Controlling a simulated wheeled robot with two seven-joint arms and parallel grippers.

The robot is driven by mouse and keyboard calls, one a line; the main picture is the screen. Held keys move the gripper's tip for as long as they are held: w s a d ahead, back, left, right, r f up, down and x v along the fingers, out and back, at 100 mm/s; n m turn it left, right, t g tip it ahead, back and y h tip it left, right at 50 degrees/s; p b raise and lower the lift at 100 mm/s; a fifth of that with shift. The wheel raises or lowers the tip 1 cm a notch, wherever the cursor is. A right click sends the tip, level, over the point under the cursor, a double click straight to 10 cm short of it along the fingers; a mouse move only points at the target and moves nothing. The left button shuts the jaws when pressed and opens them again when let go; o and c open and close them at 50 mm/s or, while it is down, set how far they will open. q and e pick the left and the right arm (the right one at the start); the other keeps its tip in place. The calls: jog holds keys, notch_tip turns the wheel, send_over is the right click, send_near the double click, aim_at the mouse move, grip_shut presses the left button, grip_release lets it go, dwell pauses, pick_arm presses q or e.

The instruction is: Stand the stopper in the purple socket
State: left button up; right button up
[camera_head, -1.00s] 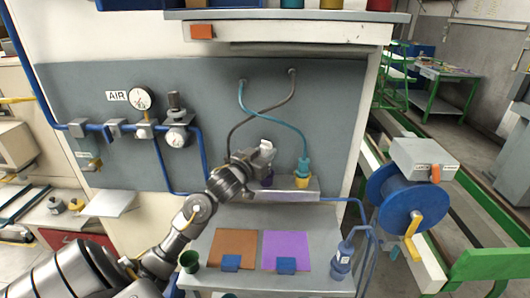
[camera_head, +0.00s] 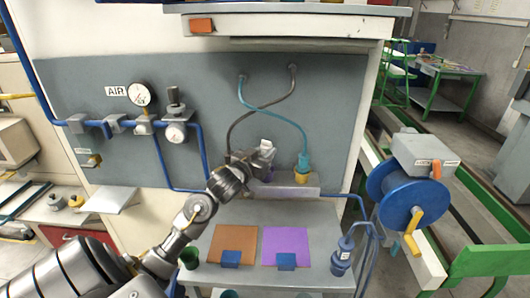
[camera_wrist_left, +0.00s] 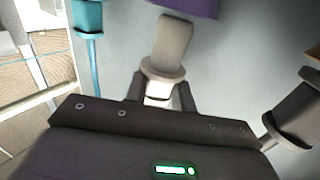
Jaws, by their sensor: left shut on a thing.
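My left gripper (camera_head: 262,157) is in front of the grey panel, just above the ledge. It is shut on the stopper (camera_wrist_left: 168,45), a pale grey-beige plug with a wider collar, seen in the left wrist view between the fingers (camera_wrist_left: 160,93). The purple socket (camera_head: 267,178) is on the ledge just below the gripper, partly hidden by it. Part of the purple socket also shows at the top of the left wrist view (camera_wrist_left: 190,6), close to the stopper's far end. I cannot tell whether they touch. My right gripper is not in view.
A teal plug (camera_head: 303,160) on a hose stands in a yellow socket (camera_head: 302,176) right of the purple one. A dark hose (camera_head: 243,118) runs down behind my gripper. Brown (camera_head: 228,247) and purple (camera_head: 285,245) mats lie on the lower shelf. A blue reel (camera_head: 400,195) stands at right.

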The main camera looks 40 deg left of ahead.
pick_arm(q)
jog(key=shift+f, duration=0.1)
jog(key=shift+f+b, duration=0.55)
jog(key=shift+f, duration=0.35)
jog(key=shift+f, duration=0.15)
dwell(0.4)
jog(key=shift+f+b, duration=0.35)
jog(key=shift+f, duration=0.3)
jog(key=o, duration=1.1)
jog(key=shift+c, duration=0.2)
jog(key=s+d+b, duration=0.1)
jog(key=s+b, duration=0.1)
jog(key=s, duration=0.8)
jog(key=shift+s, duration=0.4)
